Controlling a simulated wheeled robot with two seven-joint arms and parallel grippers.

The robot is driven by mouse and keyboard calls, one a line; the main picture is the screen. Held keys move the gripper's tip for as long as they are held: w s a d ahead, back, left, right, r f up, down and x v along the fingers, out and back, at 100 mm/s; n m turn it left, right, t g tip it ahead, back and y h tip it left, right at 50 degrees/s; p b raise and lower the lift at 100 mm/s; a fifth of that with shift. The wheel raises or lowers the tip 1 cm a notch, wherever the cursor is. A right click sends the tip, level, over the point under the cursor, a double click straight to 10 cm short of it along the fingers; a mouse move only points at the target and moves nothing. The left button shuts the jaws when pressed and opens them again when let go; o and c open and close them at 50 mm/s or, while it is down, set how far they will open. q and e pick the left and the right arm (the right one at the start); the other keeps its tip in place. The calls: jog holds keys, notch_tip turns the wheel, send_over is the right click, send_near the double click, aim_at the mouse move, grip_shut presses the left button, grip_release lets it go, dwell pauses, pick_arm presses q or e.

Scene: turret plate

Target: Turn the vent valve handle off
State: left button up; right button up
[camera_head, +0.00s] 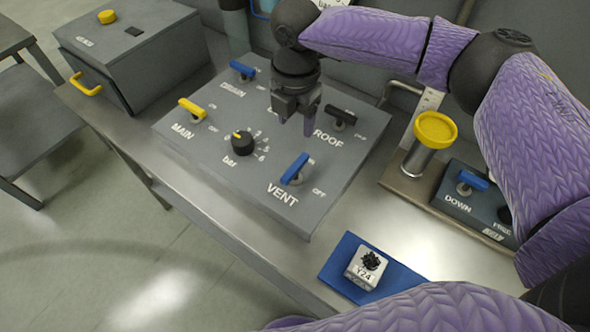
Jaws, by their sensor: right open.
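The grey valve panel (228,178) lies on the metal table and carries several labelled handles. The blue VENT handle (295,169) is at its near right corner, above the VENT label. It slants up and to the right, and the OFF mark is to its right. My right gripper (297,122) hangs over the far middle of the panel, pointing down. It is open and empty, beyond the VENT handle and apart from it. It partly hides the panel markings near the ROOF label. My left gripper is not in view.
The panel also has a yellow MAIN handle (192,109), blue DRAIN handle (243,70), black ROOF handle (341,116) and black bar knob (242,143). A yellow-capped post (435,130) and DOWN box (462,200) stand right. A Y24 block (366,268) sits on a blue mat (335,268).

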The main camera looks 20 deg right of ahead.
aim_at(295, 166)
notch_tip(295, 166, down, 4)
jog(key=shift+s+r+b, duration=0.1)
jog(key=shift+s+b, duration=0.05)
jog(key=shift+b, duration=0.8)
notch_tip(295, 166, down, 8)
jog(key=shift+f+b, duration=0.2)
jog(key=shift+b, duration=0.55)
jog(key=shift+f, duration=0.3)
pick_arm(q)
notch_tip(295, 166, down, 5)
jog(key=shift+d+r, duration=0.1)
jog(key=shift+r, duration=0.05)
